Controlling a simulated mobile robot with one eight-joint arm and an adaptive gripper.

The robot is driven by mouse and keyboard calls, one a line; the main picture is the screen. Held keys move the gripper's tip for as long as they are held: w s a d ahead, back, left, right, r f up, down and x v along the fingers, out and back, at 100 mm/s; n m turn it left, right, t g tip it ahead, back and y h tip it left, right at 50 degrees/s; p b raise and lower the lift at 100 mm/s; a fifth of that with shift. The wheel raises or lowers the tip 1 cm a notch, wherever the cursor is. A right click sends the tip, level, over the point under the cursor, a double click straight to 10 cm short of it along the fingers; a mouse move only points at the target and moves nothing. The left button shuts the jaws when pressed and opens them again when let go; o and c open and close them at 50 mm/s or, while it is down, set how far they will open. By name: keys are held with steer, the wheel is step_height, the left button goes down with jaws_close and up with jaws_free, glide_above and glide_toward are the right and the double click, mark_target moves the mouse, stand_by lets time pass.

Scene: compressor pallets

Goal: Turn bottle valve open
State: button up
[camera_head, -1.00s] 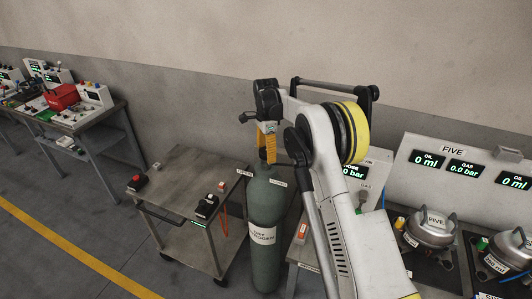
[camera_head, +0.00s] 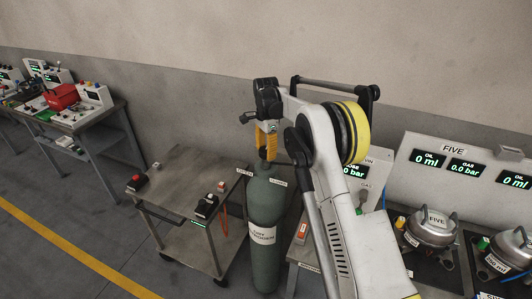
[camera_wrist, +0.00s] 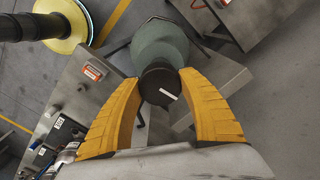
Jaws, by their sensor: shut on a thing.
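The grey-green gas bottle (camera_head: 266,208) stands upright between the trolley and the test bench. Its label is only partly readable. In the wrist view its rounded shoulder (camera_wrist: 160,45) lies beyond my fingers. The dark round valve knob (camera_wrist: 159,83) with a white mark sits on top of the bottle. My gripper (camera_wrist: 159,92) has its two yellow fingers shut on the knob from both sides. In the head view my gripper (camera_head: 267,155) points straight down onto the bottle top, and the fingers hide most of the valve there.
A grey trolley (camera_head: 180,219) with small devices stands left of the bottle. The bench on the right carries a panel marked FIVE (camera_head: 463,160) and metal vessels (camera_head: 431,228). Another bench (camera_head: 84,122) is far left. The floor at front left is clear.

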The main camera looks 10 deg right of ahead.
steer(key=n+b, duration=0.1)
steer(key=n, duration=0.4)
steer(key=shift+n+b, duration=0.3)
steer(key=n+b, duration=0.1)
steer(key=n, duration=0.9)
steer(key=shift+n, duration=0.4)
steer(key=n, duration=0.5)
steer(key=shift+n+b, duration=0.4)
steer(key=o, duration=1.2)
